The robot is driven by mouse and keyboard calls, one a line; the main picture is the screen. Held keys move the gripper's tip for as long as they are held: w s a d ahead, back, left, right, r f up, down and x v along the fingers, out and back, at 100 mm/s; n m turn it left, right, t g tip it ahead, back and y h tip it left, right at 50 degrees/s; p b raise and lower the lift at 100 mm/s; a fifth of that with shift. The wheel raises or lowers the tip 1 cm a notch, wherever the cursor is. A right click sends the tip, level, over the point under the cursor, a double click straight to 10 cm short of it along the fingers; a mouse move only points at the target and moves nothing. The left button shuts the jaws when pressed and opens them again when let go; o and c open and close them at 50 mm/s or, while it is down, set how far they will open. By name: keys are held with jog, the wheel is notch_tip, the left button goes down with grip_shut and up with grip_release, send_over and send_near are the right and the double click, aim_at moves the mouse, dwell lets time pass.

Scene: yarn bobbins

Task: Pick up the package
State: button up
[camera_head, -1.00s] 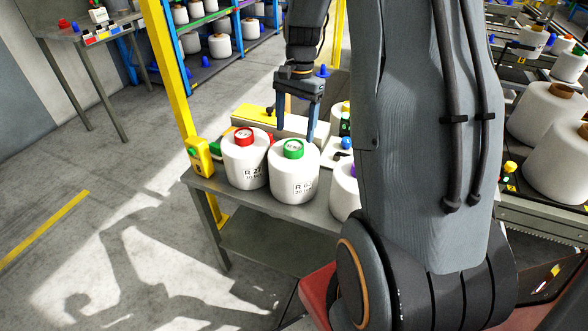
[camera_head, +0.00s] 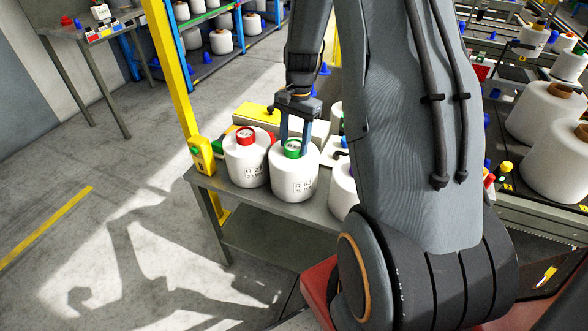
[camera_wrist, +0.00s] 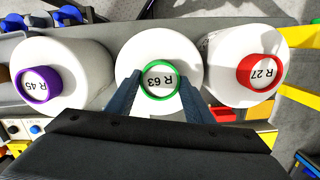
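Three white yarn bobbins stand upright in a row on a grey metal table. The middle one (camera_head: 295,177) has a green-ringed top and reads R 63 in the wrist view (camera_wrist: 160,80). The left one (camera_head: 246,162) has a red ring and shows as R 27 in the wrist view (camera_wrist: 262,75). A purple-ringed bobbin (camera_wrist: 40,84), R 45, is mostly hidden by my arm in the head view. My gripper (camera_head: 293,148) is over the green-ringed bobbin with its fingers apart, one on each side of the green ring. Whether the fingers touch the ring is unclear.
The grey table (camera_head: 225,187) has a yellow post (camera_head: 172,75) with a yellow switch box (camera_head: 202,155) at its left corner. A yellow-topped box stands behind the bobbins. A rack of bobbins is behind; larger bobbins (camera_head: 541,113) stand at right. The floor at left is clear.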

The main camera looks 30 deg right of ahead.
grip_shut()
jog(key=shift+r, duration=0.15)
jog(key=shift+w+r, duration=0.1)
jog(key=shift+r, duration=0.4)
notch_tip(320, 180, up, 17)
jog(key=b, duration=0.5)
